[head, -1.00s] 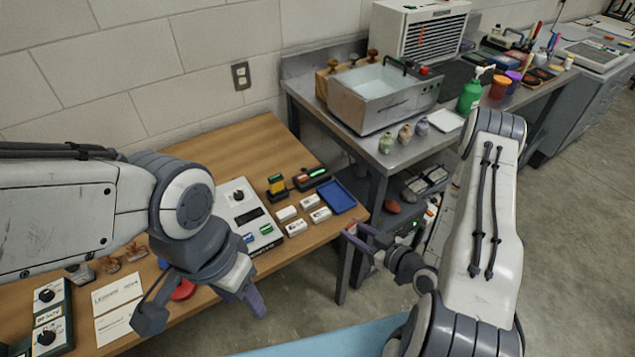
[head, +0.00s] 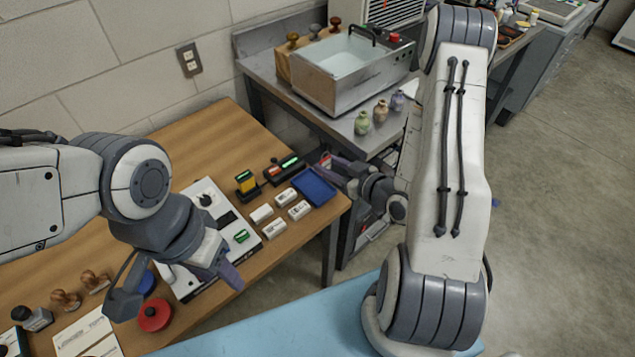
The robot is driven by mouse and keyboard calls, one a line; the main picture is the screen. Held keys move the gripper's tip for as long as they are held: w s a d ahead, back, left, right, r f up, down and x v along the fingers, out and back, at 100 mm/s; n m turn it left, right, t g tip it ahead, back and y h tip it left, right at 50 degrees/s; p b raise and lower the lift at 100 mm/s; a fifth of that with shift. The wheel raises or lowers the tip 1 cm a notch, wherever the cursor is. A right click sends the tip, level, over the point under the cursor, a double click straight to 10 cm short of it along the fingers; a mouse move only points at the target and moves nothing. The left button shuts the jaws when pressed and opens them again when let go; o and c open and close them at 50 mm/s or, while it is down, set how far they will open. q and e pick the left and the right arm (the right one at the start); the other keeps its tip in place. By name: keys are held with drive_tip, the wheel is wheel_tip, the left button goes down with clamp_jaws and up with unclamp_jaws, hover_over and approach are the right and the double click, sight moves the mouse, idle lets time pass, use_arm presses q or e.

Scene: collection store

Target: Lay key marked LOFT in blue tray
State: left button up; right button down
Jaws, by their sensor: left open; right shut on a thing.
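The blue tray (head: 314,186) lies on the wooden table near its right edge and looks empty. My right gripper (head: 331,163) is just beyond the tray's right side, seemingly above table height. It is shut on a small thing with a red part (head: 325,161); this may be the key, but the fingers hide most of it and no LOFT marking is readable. My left gripper (head: 178,288) is open and empty over the table's front edge, its fingers wide apart.
Several white blocks (head: 274,229) lie left of the tray, beside a white panel (head: 205,200). A black holder with a green display (head: 286,168) stands behind. A red round thing (head: 154,315) is near the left gripper. A metal bench with a basin (head: 345,75) stands behind right.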

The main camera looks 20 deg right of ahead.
drive_tip(key=shift+w+a+f, duration=0.25)
drive_tip(key=shift+w+f, duration=0.6)
drive_tip(key=shift+f, duration=0.35)
drive_tip(key=shift+w+a+f, duration=0.2)
drive_tip(key=shift+w+f, duration=0.6)
drive_tip(key=shift+f, duration=0.4)
drive_tip(key=shift+w+a+f, duration=0.25)
drive_tip(key=shift+w+f, duration=0.6)
drive_tip(key=shift+f, duration=0.35)
use_arm(q)
drive_tip(key=shift+f, duration=0.45)
drive_tip(key=shift+f, duration=0.15)
use_arm(e)
drive_tip(key=shift+f, duration=0.1)
use_arm(q)
drive_tip(key=shift+f+b, duration=0.4)
drive_tip(key=shift+f, duration=0.1)
use_arm(e)
drive_tip(key=shift+f, duration=0.5)
drive_tip(key=shift+c, duration=2.1)
unclamp_jaws()
use_arm(q)
drive_tip(key=shift+r, duration=0.1)
